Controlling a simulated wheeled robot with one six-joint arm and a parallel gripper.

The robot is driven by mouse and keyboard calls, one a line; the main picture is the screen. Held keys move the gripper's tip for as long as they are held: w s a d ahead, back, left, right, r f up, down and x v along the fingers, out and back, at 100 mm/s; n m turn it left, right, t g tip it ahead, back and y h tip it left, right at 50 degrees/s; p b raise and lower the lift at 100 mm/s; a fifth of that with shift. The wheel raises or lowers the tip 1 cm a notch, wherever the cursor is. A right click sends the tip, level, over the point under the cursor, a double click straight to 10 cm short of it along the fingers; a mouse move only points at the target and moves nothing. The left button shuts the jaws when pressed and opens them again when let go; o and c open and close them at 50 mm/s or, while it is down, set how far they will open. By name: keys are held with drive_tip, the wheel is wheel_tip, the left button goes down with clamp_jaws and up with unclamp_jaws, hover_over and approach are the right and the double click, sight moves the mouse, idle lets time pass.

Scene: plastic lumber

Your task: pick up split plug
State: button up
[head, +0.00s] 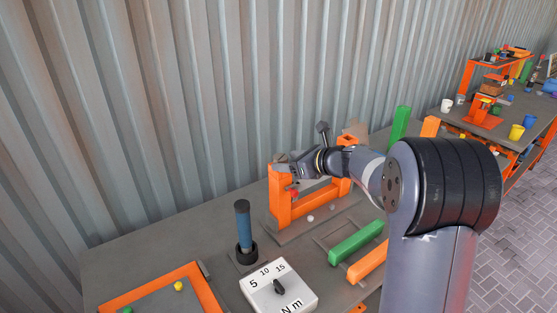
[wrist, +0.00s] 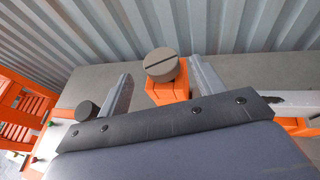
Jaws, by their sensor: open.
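The split plug (wrist: 160,65) is a round grey-brown disc with a dark slot across its top. In the wrist view it sits on top of an orange post (wrist: 170,90). My gripper (wrist: 159,69) is open, with one finger on each side of the plug and a visible gap on both sides. I cannot tell whether the fingertips are level with it. In the head view my gripper (head: 283,168) is at the top of the left post of an orange frame (head: 279,205). The plug cannot be made out there.
A dark cylinder (wrist: 87,110) is just outside the left finger in the wrist view. A blue-handled tool (head: 243,222) stands upright on the bench. A torque box (head: 278,290), green bar (head: 356,242) and orange-rimmed tray (head: 205,277) are nearby. A corrugated wall (head: 180,100) rises behind.

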sight(281, 157)
drive_tip(key=p+x, duration=0.1)
drive_tip(key=x, duration=0.3)
drive_tip(key=shift+w+a+r+p, duration=0.1)
drive_tip(key=shift+w+r+p, duration=0.2)
drive_tip(key=shift+r+p, duration=0.1)
drive_tip(key=shift+w+a+f, duration=0.2)
drive_tip(key=shift+w+a, duration=0.05)
drive_tip(key=shift+a, duration=0.05)
drive_tip(key=shift+c, duration=0.5)
drive_tip(key=c, duration=0.9)
drive_tip(key=shift+c, duration=0.2)
